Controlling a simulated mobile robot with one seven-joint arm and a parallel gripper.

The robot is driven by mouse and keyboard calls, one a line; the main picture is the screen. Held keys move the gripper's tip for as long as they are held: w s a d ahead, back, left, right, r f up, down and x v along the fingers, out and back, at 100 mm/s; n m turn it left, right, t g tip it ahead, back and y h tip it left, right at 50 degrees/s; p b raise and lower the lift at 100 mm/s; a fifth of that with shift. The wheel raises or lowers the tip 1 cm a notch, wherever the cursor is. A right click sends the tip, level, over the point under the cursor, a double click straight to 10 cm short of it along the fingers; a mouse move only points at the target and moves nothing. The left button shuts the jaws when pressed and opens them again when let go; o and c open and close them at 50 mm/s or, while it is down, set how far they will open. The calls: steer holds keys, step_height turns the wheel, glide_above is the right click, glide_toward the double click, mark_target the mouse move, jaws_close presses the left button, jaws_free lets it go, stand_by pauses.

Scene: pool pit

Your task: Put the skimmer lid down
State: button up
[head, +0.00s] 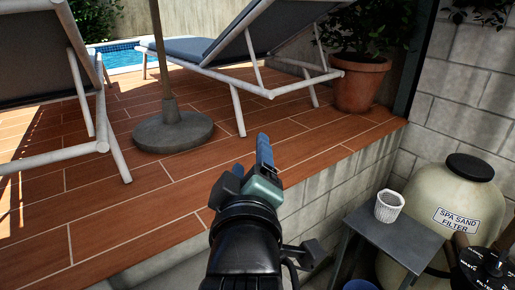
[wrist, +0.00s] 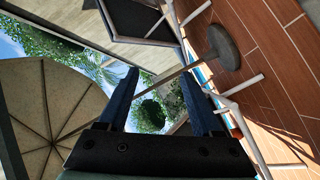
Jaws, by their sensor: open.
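My gripper (head: 264,152) is in the middle of the head view, raised in front of the tiled deck (head: 100,215). In the wrist view my gripper (wrist: 160,88) shows two blue fingers standing well apart, with nothing between them but the background. I cannot make out a skimmer lid in either view. A white ribbed basket (head: 389,206) stands on a small grey table (head: 392,240) at the lower right of the head view, well apart from my gripper.
A beige sand filter (head: 450,190) with a black cap (head: 470,167) stands right of the table. On the deck are loungers (head: 240,45), an umbrella base (head: 172,132) and a potted plant (head: 362,82). The deck ends at a block wall (head: 330,200). The pool (head: 120,55) lies behind.

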steer(key=s+r+m+t, duration=0.5)
steer(key=s+r, duration=0.1)
steer(key=r, duration=0.6)
steer(key=s+d+r+m+t, duration=0.1)
steer(key=s+r+m+t, duration=0.4)
steer(key=r, duration=0.8)
steer(key=shift+s+r+m, duration=0.2)
steer(key=shift+s+m, duration=0.2)
steer(key=shift+s, duration=0.55)
